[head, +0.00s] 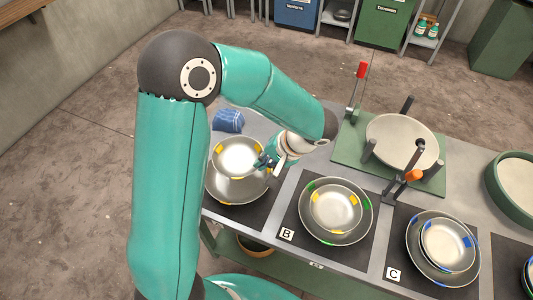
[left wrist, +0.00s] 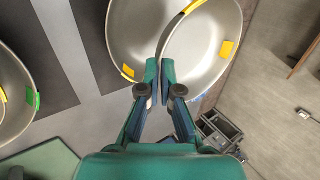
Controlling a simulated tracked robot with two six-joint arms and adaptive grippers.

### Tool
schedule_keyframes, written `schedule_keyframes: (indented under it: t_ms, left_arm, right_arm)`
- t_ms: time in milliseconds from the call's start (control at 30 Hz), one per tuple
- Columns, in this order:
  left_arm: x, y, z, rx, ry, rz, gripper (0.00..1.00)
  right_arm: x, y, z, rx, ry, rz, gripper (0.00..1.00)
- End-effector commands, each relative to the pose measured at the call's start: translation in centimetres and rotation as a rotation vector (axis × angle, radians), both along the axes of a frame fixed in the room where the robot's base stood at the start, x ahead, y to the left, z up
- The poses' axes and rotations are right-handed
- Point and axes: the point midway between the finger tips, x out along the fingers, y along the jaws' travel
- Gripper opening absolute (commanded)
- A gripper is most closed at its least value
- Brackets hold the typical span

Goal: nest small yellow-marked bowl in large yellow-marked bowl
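A small metal bowl with yellow marks (head: 238,156) is over the large yellow-marked bowl (head: 238,192), shifted toward that bowl's far side. My left gripper (head: 266,163) is shut on the right rim of the small bowl. In the left wrist view, the fingers (left wrist: 161,76) pinch the rim of the small bowl (left wrist: 205,50), and the large bowl (left wrist: 135,35) shows behind it to the left. I cannot tell whether the two bowls touch. My right gripper is not in view.
On mat B, another yellow-marked bowl (head: 336,208) sits in a green-marked large bowl (head: 357,228). Mat C holds a nested blue-marked pair (head: 440,248). A green fixture (head: 345,151) with a round plate and posts stands behind. A blue cloth-like item (head: 229,120) lies near the back edge.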

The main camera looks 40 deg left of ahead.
Motion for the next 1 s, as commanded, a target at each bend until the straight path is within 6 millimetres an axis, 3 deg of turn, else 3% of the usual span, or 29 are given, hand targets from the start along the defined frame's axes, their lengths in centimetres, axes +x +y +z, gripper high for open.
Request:
schedule_keyframes:
  t_ms: [700, 1000]
  left_arm:
    - [-0.5, 0.6, -5.7, 0.000, 0.003, 0.016, 0.00]
    - [-0.5, 0.6, -6.5, 0.000, 0.001, 0.017, 0.00]
  right_arm:
    - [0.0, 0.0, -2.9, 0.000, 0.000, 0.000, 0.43]
    - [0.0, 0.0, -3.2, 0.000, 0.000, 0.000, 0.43]
